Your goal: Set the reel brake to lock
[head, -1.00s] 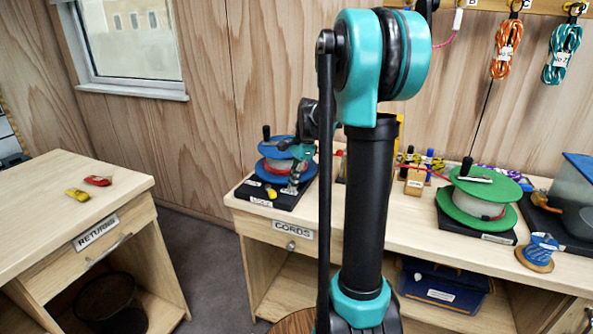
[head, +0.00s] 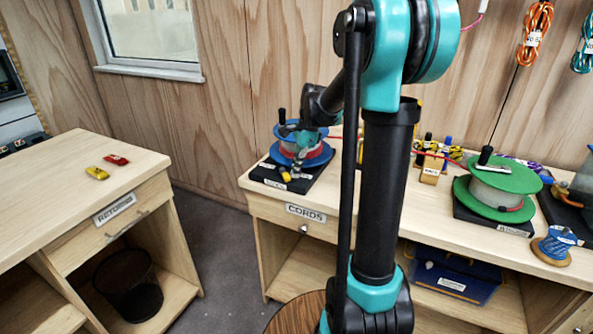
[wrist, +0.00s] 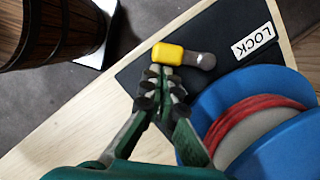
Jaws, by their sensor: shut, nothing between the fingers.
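The blue reel (head: 318,158) with red cord stands on a black base at the left end of the cords table. Its brake lever has a yellow knob (wrist: 168,54) and a grey arm (wrist: 203,61), seen beside the blue flange in the wrist view. The yellow knob (head: 284,175) also shows at the base's front in the head view. A white LOCK label (wrist: 255,41) lies on the base past the grey end. My gripper (wrist: 162,74) is shut and empty, its tips right at the knob's side; contact is unclear. My arm hides part of the table.
A wooden barrel-like object (wrist: 50,30) is near the table edge. The returns table (head: 60,185) is at left, with floor between.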

